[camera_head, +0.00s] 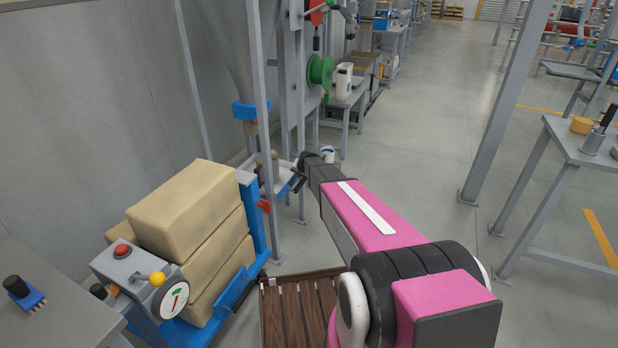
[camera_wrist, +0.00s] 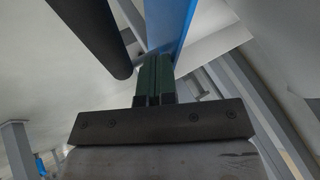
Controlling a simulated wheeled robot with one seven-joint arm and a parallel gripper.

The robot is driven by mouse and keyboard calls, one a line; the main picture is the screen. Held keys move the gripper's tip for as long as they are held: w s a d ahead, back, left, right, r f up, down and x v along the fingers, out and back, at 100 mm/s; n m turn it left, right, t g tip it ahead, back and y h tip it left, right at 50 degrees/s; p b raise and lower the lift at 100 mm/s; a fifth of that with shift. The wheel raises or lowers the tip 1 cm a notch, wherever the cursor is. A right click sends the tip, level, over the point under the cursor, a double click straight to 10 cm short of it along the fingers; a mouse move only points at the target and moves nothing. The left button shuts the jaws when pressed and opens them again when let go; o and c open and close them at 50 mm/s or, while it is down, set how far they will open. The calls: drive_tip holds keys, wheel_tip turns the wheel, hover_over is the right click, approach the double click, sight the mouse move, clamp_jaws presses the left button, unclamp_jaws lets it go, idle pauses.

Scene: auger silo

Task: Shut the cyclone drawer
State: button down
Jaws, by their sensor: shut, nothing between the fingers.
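The grey cone of the cyclone (camera_head: 226,38) stands at the upper left in the head view, with a blue collar (camera_head: 250,110) around its lower end. Below it is a grey and blue tray-like part (camera_head: 284,184), which may be the drawer; my arm partly hides this area, and I cannot tell how far out it is. My gripper (camera_head: 304,160) is beside this part, at the end of my pink arm. In the wrist view my gripper (camera_wrist: 157,62) is shut and empty. Its fingertips are close to a blue panel (camera_wrist: 168,24); contact is unclear.
Tan sacks (camera_head: 190,215) are stacked on a blue cart at the left. A wooden slatted pallet (camera_head: 300,305) lies on the floor. Grey posts stand around the cyclone. A grey table (camera_head: 575,145) is at the right, with open floor (camera_head: 420,140) between.

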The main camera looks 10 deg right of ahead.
drive_tip(key=shift+w+a, duration=0.4)
drive_tip(key=shift+a, duration=0.2)
drive_tip(key=v, duration=1)
drive_tip(key=s+d+r+n+g+h, duration=0.1)
drive_tip(key=s+r+n+g, duration=0.1)
drive_tip(key=s, duration=1.6)
drive_tip(key=s+d+r+n+g+h, duration=0.1)
drive_tip(key=s+g, duration=0.4)
drive_tip(key=s, duration=1.4)
drive_tip(key=r+n, duration=0.1)
drive_tip(key=n, duration=0.1)
drive_tip(key=shift+n, duration=0.3)
drive_tip(key=shift+s+d, duration=0.1)
drive_tip(key=shift+s, duration=0.05)
